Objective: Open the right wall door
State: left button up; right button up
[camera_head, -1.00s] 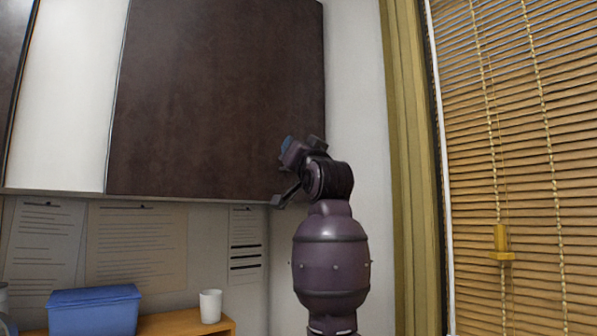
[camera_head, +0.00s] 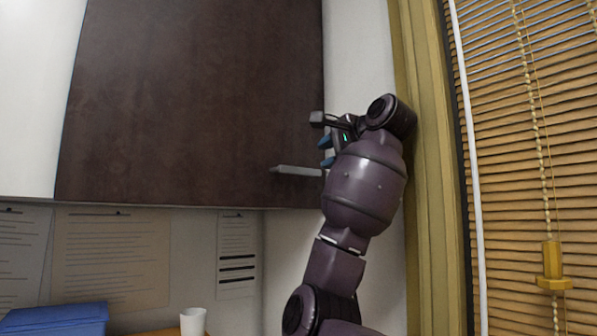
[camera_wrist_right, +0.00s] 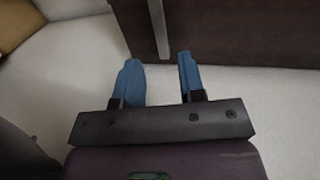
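The right wall door (camera_head: 195,95) is a dark brown panel on the wall cabinet, and it looks closed. My right gripper (camera_head: 324,151) is beside the door's right edge, near its lower right corner. In the right wrist view its two blue fingers (camera_wrist_right: 160,64) are apart with nothing between them. I cannot tell whether a finger touches the door. My left gripper is not in view.
Below the cabinet are pinned papers (camera_head: 110,255), a blue box (camera_head: 55,317) and a white cup (camera_head: 193,321).

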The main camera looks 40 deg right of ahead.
aim_at(302, 170)
jog(key=p+x, duration=0.1)
jog(key=x, duration=0.4)
jog(key=p+x, duration=0.2)
jog(key=x, duration=0.3)
jog(key=shift+d, duration=0.25)
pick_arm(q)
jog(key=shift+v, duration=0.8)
pick_arm(e)
jog(key=shift+w+f, duration=0.2)
jog(key=shift+w, duration=0.45)
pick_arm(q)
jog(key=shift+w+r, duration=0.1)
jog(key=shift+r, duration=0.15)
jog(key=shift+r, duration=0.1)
pick_arm(e)
grip_shut()
